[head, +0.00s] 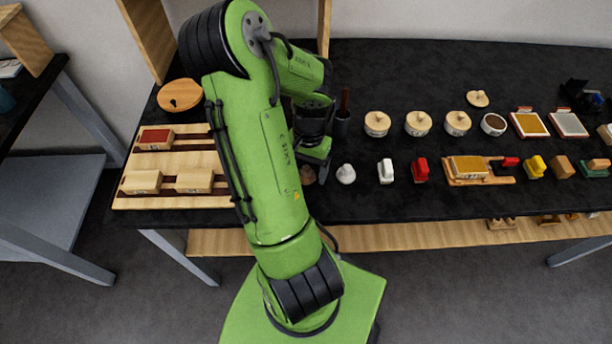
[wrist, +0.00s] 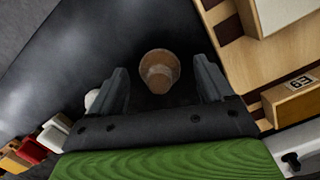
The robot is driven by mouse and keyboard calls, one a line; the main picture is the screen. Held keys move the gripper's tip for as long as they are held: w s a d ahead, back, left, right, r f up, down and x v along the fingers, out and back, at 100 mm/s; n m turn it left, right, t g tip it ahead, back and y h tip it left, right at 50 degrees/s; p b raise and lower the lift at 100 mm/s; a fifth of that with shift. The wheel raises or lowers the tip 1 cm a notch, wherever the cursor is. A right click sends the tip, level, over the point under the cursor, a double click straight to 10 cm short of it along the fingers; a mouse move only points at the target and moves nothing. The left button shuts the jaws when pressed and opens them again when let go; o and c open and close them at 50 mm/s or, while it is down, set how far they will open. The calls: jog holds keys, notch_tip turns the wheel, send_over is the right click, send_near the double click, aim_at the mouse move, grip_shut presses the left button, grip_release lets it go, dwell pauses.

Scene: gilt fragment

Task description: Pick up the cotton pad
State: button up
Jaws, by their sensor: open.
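My gripper (wrist: 160,82) is open, pointing down at the black table. A brown, round-topped piece (wrist: 158,66) stands on the table in the gap between the fingers in the wrist view, apart from both; in the head view (head: 308,175) it is partly hidden by my arm. A white, rounded piece (head: 346,173) stands just right of it and looks most like cotton. In the wrist view the white piece (wrist: 91,99) is mostly hidden behind the left finger. I cannot tell for sure which of the two is the cotton pad.
A white block (head: 385,171) and a red block (head: 420,169) stand farther right. Several lidded jars (head: 377,124) and a dark cup (head: 341,125) stand behind. A slotted wooden board (head: 170,202) lies at left, close to the gripper.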

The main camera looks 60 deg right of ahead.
jog(key=shift+f, duration=0.35)
